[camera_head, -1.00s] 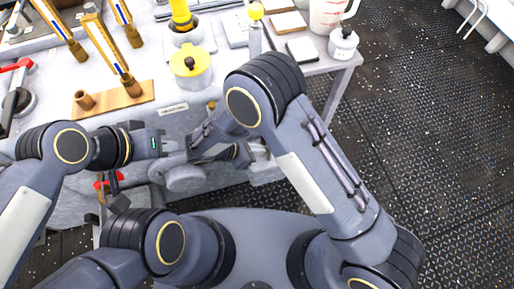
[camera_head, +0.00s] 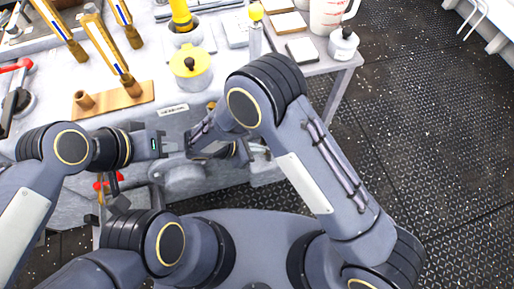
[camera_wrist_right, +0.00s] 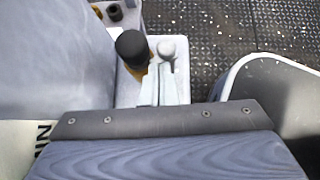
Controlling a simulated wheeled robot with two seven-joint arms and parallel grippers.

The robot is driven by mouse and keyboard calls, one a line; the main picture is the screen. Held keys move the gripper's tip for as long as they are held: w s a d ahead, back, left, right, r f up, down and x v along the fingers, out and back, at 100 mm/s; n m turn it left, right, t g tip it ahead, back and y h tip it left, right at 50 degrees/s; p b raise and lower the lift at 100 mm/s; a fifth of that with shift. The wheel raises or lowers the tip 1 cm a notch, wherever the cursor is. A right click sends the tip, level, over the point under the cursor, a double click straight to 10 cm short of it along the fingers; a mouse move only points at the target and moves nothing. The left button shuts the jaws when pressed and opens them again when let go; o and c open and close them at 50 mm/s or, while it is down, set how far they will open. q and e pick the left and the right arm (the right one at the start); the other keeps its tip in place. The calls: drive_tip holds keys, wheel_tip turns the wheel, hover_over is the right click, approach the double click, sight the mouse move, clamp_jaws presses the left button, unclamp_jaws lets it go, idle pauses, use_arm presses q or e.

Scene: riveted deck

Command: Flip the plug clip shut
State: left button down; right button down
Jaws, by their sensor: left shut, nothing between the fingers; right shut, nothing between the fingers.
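I cannot pick out the plug clip for sure in the head view; my right wrist hides part of the bench front. In the right wrist view, a pale grey lever with a rounded end (camera_wrist_right: 166,50) stands beside a black knob (camera_wrist_right: 131,46) with brass-coloured parts under it; I cannot tell whether the lever is the clip. My left gripper (camera_head: 164,144) is shut and empty in front of the bench. My right gripper (camera_head: 193,150) is shut and empty, just right of the left one, with a narrow gap between them.
On the bench (camera_head: 140,60) stand a yellow-topped pot (camera_head: 191,68), a wooden stand (camera_head: 115,98) and a lidded grey jar (camera_head: 343,43) at the right corner. A round grey part (camera_head: 183,177) sits low under my grippers. The dark floor (camera_head: 420,110) at right is clear.

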drive_tip(key=shift+w+m+g, duration=0.15)
drive_tip(key=shift+m+g, duration=0.15)
drive_tip(key=shift+m, duration=0.1)
idle(1.4)
